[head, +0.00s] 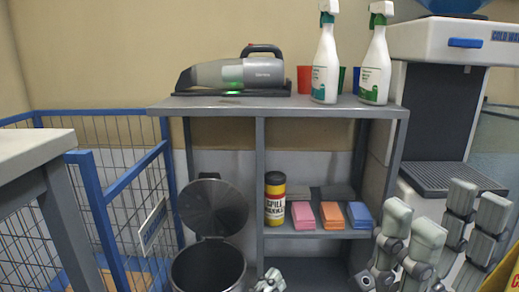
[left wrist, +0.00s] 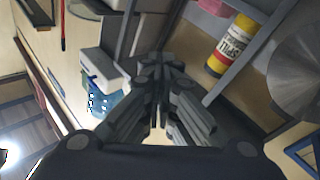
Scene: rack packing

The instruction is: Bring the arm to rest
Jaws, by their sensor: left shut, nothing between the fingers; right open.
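My left gripper (head: 269,281) shows only as a small part at the bottom edge of the head view, below the shelf unit and beside the bin. In the left wrist view its fingers (left wrist: 160,65) are together with nothing between them. My right gripper (head: 443,215) is large and close at the bottom right of the head view, in front of the water cooler. Its fingers stand apart, point upward and hold nothing. Most of both arms is out of the head view.
A grey shelf unit (head: 285,104) carries a handheld vacuum (head: 232,73) and two spray bottles (head: 326,55). Its lower shelf holds a spill canister (head: 275,212) and coloured blocks (head: 330,215). An open-lidded bin (head: 208,268), a blue-framed wire cage (head: 95,190) and a water cooler (head: 440,45) stand around it.

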